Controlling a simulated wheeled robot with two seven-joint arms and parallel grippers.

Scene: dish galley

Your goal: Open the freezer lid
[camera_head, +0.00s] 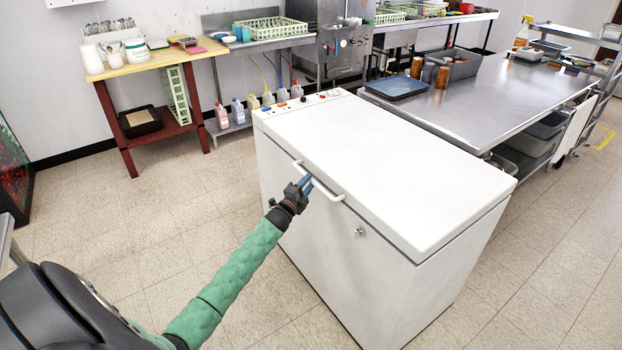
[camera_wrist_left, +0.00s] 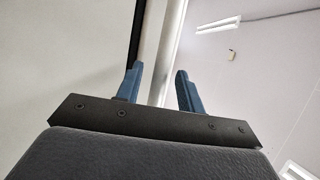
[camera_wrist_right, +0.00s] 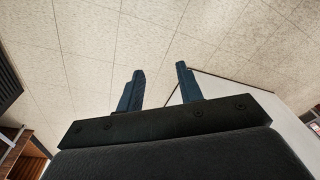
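The white chest freezer (camera_head: 350,230) stands in the middle of the head view with its lid (camera_head: 390,165) lying shut. A white bar handle (camera_head: 335,196) runs along the lid's front edge. My left gripper (camera_head: 304,184) is at this handle, near its left part. In the left wrist view, its blue fingers (camera_wrist_left: 156,88) are spread, with a pale bar that looks like the handle (camera_wrist_left: 166,60) running between them. I cannot tell whether either finger touches it. My right gripper (camera_wrist_right: 159,88) is open and empty above the tiled floor, outside the head view.
A steel table (camera_head: 480,100) with a blue tray (camera_head: 396,87) stands right behind the freezer. A wooden-topped table (camera_head: 150,65) stands at the back left. Several bottles (camera_head: 252,103) sit on a low shelf behind the freezer. The floor (camera_head: 170,210) left of the freezer is clear.

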